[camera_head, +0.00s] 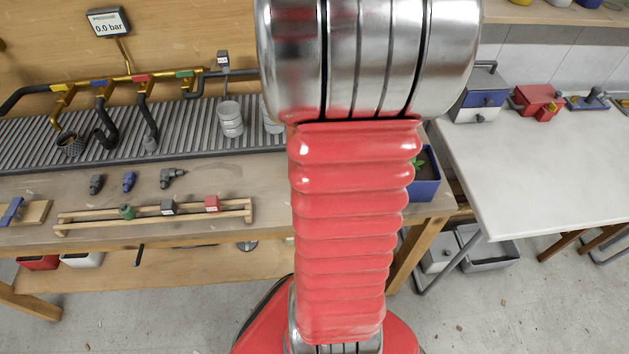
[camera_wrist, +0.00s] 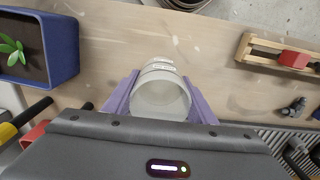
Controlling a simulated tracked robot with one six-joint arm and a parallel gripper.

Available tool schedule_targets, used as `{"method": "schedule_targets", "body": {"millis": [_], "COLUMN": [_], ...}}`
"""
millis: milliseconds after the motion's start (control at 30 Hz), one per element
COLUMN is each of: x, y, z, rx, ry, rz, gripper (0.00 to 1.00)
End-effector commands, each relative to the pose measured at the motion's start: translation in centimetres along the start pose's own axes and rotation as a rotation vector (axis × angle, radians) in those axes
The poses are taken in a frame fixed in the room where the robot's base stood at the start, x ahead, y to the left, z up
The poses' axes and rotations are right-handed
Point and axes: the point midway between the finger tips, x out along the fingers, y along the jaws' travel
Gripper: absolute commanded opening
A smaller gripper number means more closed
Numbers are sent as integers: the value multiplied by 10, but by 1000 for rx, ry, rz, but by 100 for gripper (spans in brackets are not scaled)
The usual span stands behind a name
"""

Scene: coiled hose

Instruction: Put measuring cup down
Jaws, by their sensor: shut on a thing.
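The measuring cup (camera_wrist: 160,98) is a whitish round cup with its open mouth toward the wrist camera. My gripper (camera_wrist: 160,105) has purple fingers on both sides of the cup and is shut on it. Bare wooden bench top (camera_wrist: 120,45) shows around the cup. I cannot tell whether the cup touches the bench or hangs above it. In the head view my arm hides the gripper and the held cup.
A blue planter (camera_wrist: 42,45) is left of the cup; a wooden rack with a red block (camera_wrist: 293,60) and a dark fitting (camera_wrist: 294,107) are right. Pale cups (camera_head: 230,118) stand on the slatted drain (camera_head: 185,125). A white table (camera_head: 540,170) stands at right.

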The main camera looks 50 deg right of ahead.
Motion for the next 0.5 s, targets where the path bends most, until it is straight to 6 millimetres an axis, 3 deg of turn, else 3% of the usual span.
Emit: {"method": "schedule_targets", "body": {"millis": [233, 500], "x": [40, 47], "y": [0, 1], "z": [1, 0], "rx": [1, 2], "ry": [-3, 1], "rz": [0, 0], "gripper": [22, 22]}}
